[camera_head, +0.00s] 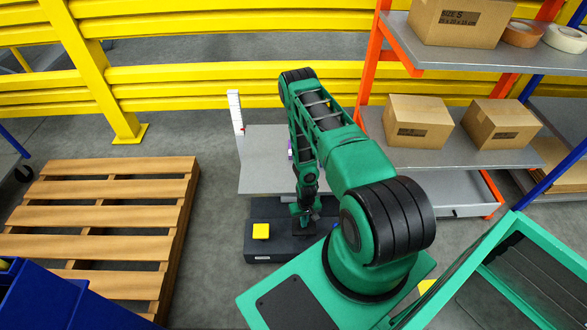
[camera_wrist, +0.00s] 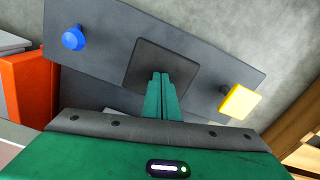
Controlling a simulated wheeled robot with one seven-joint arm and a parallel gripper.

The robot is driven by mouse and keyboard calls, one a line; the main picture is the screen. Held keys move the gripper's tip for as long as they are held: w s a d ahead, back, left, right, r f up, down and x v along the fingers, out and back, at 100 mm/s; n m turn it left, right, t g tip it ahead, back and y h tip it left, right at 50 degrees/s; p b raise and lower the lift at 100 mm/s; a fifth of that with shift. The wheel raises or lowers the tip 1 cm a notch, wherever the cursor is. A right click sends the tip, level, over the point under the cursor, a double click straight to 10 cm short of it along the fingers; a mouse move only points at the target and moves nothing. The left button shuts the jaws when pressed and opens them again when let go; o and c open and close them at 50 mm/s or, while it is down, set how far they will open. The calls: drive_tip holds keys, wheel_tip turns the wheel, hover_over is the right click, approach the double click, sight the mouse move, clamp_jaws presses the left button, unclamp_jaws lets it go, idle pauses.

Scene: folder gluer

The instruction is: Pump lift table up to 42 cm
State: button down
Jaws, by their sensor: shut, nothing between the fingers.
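The lift table has a grey top (camera_head: 262,160) with a white scale post (camera_head: 235,112) at its back left; a small red mark shows low on the post. Its dark base (camera_head: 272,246) carries a yellow square button (camera_head: 261,231), also seen at right in the wrist view (camera_wrist: 240,102). A blue knob (camera_wrist: 73,38) is at the left there. Between them is a dark square pedal pad (camera_wrist: 150,62). My gripper (camera_wrist: 161,76) is shut and empty, its tips over the pad; I cannot tell whether they touch it. My arm hides part of the table.
A wooden pallet (camera_head: 105,220) lies on the left. A shelf (camera_head: 440,158) with orange posts and cardboard boxes stands on the right. Yellow rails (camera_head: 200,90) run along the back. A blue bin (camera_head: 40,300) is at the lower left. Bare floor shows between pallet and table.

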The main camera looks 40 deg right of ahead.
drive_tip(key=shift+w+f, duration=0.1)
drive_tip(key=shift+f, duration=3.5)
drive_tip(key=shift+r, duration=4.55)
drive_tip(key=shift+f, duration=0.1)
